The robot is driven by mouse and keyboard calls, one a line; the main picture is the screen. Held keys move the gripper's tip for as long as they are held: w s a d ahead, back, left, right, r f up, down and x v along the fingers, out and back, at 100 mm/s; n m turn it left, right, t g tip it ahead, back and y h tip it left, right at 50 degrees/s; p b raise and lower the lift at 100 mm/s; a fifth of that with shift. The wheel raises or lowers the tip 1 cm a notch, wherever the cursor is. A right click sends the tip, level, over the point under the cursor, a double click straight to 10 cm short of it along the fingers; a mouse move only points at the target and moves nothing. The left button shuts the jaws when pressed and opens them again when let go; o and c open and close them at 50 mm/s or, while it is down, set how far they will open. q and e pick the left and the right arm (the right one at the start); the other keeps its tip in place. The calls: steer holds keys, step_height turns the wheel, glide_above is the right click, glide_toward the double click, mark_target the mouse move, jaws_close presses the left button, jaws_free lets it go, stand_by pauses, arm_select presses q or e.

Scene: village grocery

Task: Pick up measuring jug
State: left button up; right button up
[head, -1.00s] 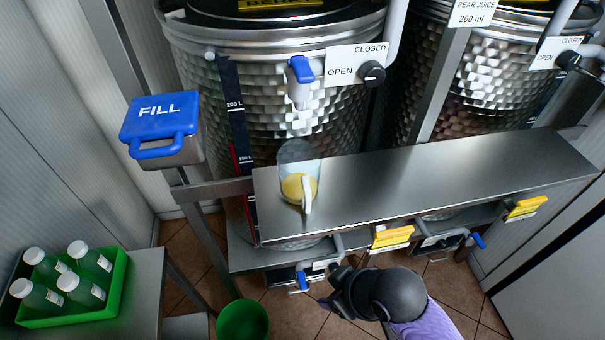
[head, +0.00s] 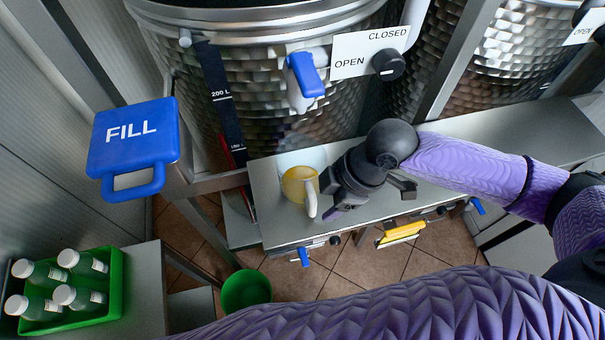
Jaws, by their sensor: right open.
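The measuring jug (head: 297,186) stands upright on the steel shelf (head: 262,180) below the blue tap (head: 304,76). It is clear, with yellow liquid in it and a pale handle (head: 311,200) facing front right. My right gripper (head: 331,197) is open just right of the jug, its fingers pointing left toward the handle. A narrow gap seems to show between fingers and handle; contact cannot be told for sure. My left gripper is out of view.
A blue FILL box (head: 133,145) hangs at the left. A green crate (head: 117,282) of capped bottles sits on a side table at lower left. A green bucket (head: 246,290) is on the floor. A steel tank (head: 265,85) stands behind the shelf.

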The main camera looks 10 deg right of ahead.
mark_target(314, 214)
steer(key=x, duration=0.5)
steer(key=shift+w+a+f, duration=0.1)
steer(key=shift+w+a, duration=0.05)
steer(key=shift+a, duration=0.1)
jaws_close()
stand_by(1.0)
